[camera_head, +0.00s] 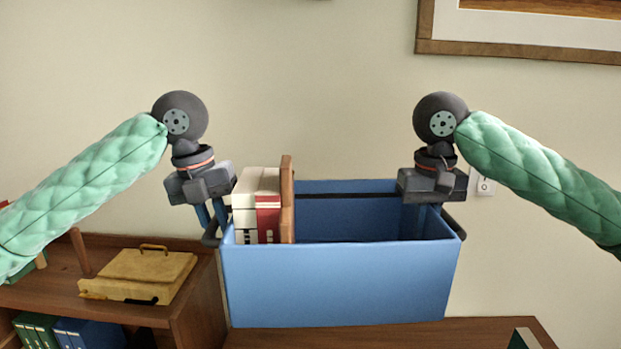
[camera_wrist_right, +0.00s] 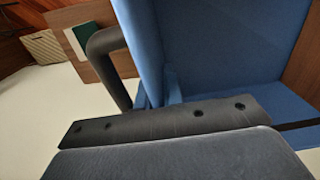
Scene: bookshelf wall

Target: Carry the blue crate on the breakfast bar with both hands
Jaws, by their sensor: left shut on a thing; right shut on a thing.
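The blue crate (camera_head: 340,285) is in the middle of the head view, upright and roughly level, with dark handles on its two ends. My left gripper (camera_head: 212,215) is shut on the crate's left handle, and my right gripper (camera_head: 424,215) is shut on its right side. In the right wrist view, the dark handle (camera_wrist_right: 103,62) and the crate's blue wall (camera_wrist_right: 230,40) show beyond my gripper. White and red books (camera_head: 268,215) and a brown wooden board stand at the crate's left end; the rest looks empty. I cannot tell whether the crate's bottom touches the wood below.
A brown wooden surface (camera_head: 400,336) runs below the crate. At the left, a wooden shelf unit (camera_head: 190,300) bears a yellow case (camera_head: 140,272) and has green and blue binders (camera_head: 85,333) in it. A plain wall with a framed picture (camera_head: 530,45) stands behind.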

